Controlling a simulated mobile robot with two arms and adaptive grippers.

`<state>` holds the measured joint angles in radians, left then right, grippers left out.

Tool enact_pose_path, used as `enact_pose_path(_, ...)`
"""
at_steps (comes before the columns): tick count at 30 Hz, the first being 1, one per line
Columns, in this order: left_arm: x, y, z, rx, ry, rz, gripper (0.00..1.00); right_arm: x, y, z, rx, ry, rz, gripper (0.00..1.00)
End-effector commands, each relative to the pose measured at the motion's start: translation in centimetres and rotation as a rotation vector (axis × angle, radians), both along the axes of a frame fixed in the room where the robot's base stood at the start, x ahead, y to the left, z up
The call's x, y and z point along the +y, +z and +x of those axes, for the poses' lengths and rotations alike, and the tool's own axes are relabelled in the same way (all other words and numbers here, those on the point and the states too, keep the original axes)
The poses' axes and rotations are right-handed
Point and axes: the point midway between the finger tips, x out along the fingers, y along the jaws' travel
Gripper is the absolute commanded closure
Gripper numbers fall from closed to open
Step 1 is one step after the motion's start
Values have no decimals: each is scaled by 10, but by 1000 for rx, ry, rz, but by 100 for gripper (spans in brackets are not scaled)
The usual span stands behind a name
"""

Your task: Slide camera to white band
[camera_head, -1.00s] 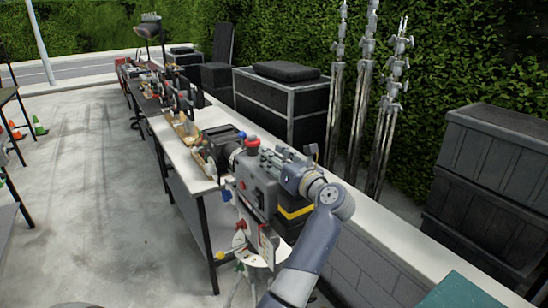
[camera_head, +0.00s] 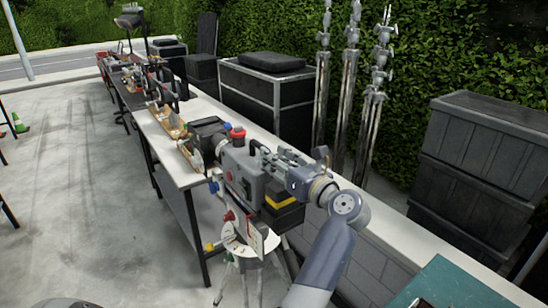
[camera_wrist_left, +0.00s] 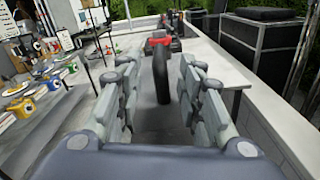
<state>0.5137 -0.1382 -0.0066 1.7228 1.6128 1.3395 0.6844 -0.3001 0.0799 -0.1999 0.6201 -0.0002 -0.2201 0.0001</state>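A grey film camera (camera_head: 236,178) with a red knob on top, red side knobs and a dark front box stands at the end of the long white table. It is on a stand with a whitish round piece (camera_head: 236,243) below. My left gripper (camera_head: 268,158) reaches over the camera's back from the right. In the left wrist view, the fingers (camera_wrist_left: 160,85) are apart on either side of an upright black part (camera_wrist_left: 160,74), with gaps visible. I cannot single out a white band for certain. My right gripper is not in view.
The long white table (camera_head: 178,172) holds several pieces of gear. A large black case (camera_head: 262,97), tall metal stands (camera_head: 345,100) and stacked dark crates (camera_head: 480,165) line the hedge side. A green surface (camera_head: 455,288) is at lower right.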

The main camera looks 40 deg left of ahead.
Motion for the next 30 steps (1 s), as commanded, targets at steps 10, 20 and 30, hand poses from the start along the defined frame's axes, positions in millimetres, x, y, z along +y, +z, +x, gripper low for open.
enact_pose_path(10,1,6,0,-2,1,7,65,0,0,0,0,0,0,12)
enact_pose_path(20,54,10,14,1,3,8,65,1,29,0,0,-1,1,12)
enact_pose_path(30,96,6,28,-1,-1,5,65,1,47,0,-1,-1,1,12)
